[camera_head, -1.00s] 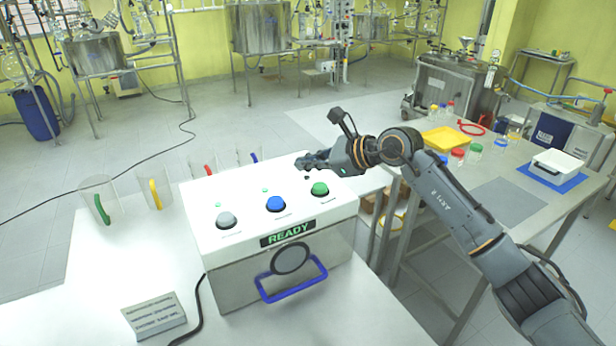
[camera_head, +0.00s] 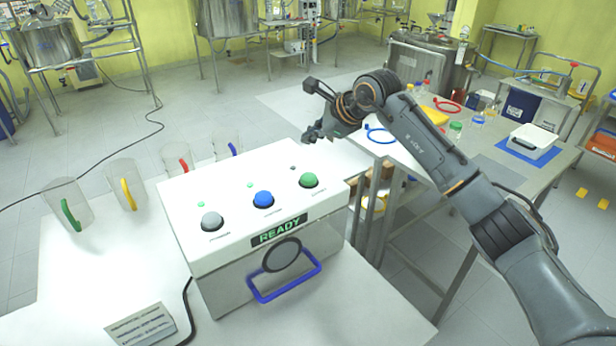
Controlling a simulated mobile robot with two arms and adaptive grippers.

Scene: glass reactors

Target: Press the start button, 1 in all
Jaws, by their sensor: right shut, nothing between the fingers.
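A white control box (camera_head: 200,250) stands on the near white table with a grey button (camera_head: 212,221), a blue button (camera_head: 263,199) and a green button (camera_head: 309,180) on its top. The labels under the buttons are too small to read, so I cannot tell which is the start button by its text. A display (camera_head: 279,231) on the front edge reads READY. My right gripper (camera_head: 310,136) is shut and empty, fingers pointing down, in the picture just above the box's back right corner and apart from the green button. My left gripper is out of view.
Clear jugs with green (camera_head: 71,215), yellow (camera_head: 128,194), red (camera_head: 183,163) and blue (camera_head: 231,149) handles stand behind and left of the box. A small sign (camera_head: 140,326) and a black cable are at the front left. A steel table (camera_head: 490,175) with jars stands right.

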